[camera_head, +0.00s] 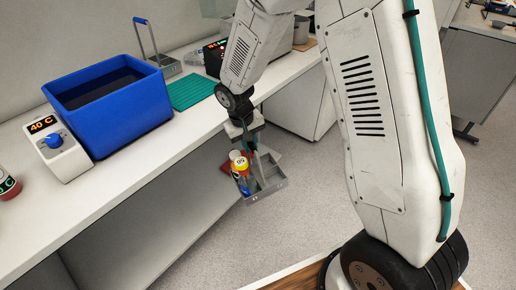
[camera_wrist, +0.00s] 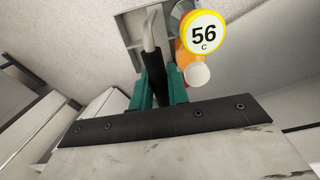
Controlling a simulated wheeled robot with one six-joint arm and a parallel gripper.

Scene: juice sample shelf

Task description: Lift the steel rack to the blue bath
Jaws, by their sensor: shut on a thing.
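The steel rack (camera_head: 268,190) hangs in the air in front of the counter's edge, over the floor. My gripper (camera_head: 248,145) is shut on its upright black handle (camera_wrist: 154,72); the green fingers show on both sides in the wrist view. The rack has compartments and carries a bottle with a round yellow-rimmed tag (camera_wrist: 204,33) reading 56 C. A white cap and a blue item also show in it in the head view. The blue bath (camera_head: 130,112) stands on the counter, left of the rack, open on top with dark liquid inside.
A control box (camera_head: 57,147) reading 40 C stands at the bath's left. Behind the bath is another steel rack with a blue handle (camera_head: 147,38). A green mat (camera_head: 192,90) lies right of the bath. The counter's front edge lies between rack and bath.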

